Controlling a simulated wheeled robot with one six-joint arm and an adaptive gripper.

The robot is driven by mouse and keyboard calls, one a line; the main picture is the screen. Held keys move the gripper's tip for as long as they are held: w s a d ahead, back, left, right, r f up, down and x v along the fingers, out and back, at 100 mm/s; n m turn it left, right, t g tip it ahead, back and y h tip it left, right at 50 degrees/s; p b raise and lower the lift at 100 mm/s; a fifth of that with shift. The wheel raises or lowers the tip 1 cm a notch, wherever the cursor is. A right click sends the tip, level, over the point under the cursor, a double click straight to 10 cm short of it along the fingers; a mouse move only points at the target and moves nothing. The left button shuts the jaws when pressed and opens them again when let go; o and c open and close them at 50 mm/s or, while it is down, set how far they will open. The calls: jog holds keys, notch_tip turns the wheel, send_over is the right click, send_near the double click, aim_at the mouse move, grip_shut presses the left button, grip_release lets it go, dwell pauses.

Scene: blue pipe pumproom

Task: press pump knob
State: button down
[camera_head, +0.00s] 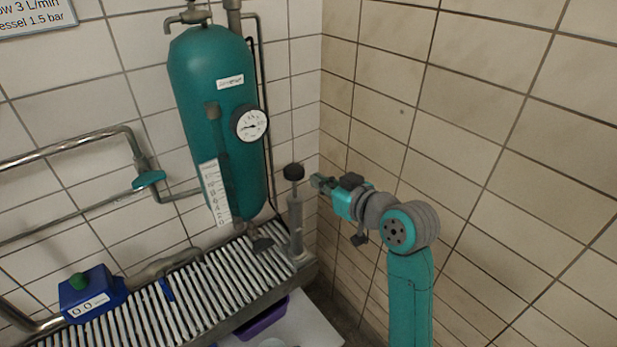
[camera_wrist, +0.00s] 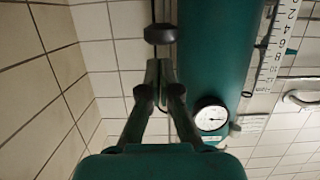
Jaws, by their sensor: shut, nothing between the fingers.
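The pump knob (camera_head: 293,172) is a black round cap on top of a grey upright pump cylinder (camera_head: 296,222), near the wall corner. In the wrist view the dark knob (camera_wrist: 160,34) shows just beyond my fingertips, near the top of the picture. My gripper (camera_head: 317,183) is to the right of the knob in the head view, a little lower, with its fingers pointing left towards it. In the wrist view my gripper (camera_wrist: 159,70) is shut and empty. A small gap seems to lie between the fingertips and the knob.
A teal tank (camera_head: 195,75) with a round gauge (camera_head: 250,124) and a white scale (camera_head: 214,192) stands left of the pump. A slatted rack (camera_head: 215,290) lies below. A blue box with a green button (camera_head: 85,290) sits at lower left. Tiled walls close the corner behind.

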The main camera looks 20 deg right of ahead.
jog(key=shift+v, duration=1.25)
dwell(0.8)
notch_tip(320, 180, up, 6)
jog(key=shift+f, duration=0.1)
dwell(0.3)
send_over(300, 173)
notch_tip(300, 173, down, 2)
notch_tip(300, 173, down, 3)
jog(key=shift+r, duration=0.15)
jog(key=shift+f, duration=0.85)
